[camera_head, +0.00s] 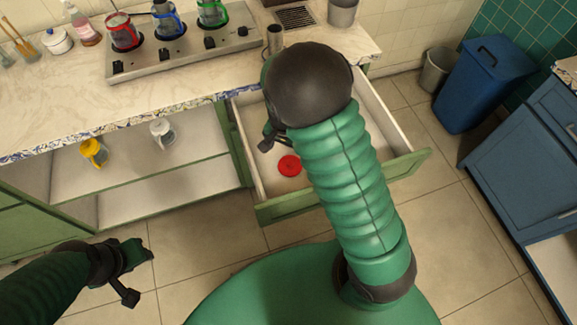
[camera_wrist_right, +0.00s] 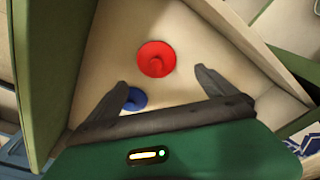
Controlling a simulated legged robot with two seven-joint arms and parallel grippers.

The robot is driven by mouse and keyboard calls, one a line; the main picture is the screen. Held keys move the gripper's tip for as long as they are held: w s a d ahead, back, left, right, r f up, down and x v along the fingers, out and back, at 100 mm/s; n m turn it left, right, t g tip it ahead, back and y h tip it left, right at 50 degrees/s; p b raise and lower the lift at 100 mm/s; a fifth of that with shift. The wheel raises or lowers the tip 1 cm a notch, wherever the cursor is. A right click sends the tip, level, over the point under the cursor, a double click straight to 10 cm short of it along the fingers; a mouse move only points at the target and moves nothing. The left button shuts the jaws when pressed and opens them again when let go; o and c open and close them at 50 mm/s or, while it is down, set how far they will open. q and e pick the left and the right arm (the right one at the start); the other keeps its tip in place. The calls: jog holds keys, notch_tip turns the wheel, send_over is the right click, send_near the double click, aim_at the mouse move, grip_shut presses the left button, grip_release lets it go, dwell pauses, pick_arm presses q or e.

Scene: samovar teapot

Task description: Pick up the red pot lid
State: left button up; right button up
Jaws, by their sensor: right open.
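The red pot lid (camera_head: 289,165) lies flat inside the open drawer (camera_head: 290,206), left of my right arm in the head view. In the right wrist view the red lid (camera_wrist_right: 156,59) shows whole, with a knob at its centre, beyond my fingertips. My right gripper (camera_wrist_right: 164,80) is open and empty above the drawer. In the head view it is mostly hidden behind its own dark wrist, with one finger showing (camera_head: 268,138). A blue lid (camera_wrist_right: 135,99) lies in the drawer near the left finger, partly hidden. My left gripper (camera_head: 133,273) is low at the left, away from the drawer.
The drawer's green front and white side walls surround the lid. A counter (camera_head: 60,105) with a stove (camera_head: 180,45) holding red, blue and green pots stands behind. Open shelves (camera_head: 190,165) hold a yellow and a white mug. A blue bin (camera_head: 490,80) stands at right.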

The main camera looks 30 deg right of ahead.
aim_at(290, 162)
notch_tip(290, 162, down, 2)
jog(key=shift+w+d+f, duration=0.1)
jog(key=shift+d+f, duration=0.05)
jog(key=shift+f, duration=0.05)
jog(key=f, duration=0.2)
jog(key=s+f+b, duration=0.1)
jog(key=f, duration=0.1)
jog(key=shift+b, duration=0.3)
jog(key=shift+w+f, duration=0.2)
jog(key=shift+f, duration=0.25)
jog(key=shift+r, duration=0.1)
jog(key=c, duration=1.4)
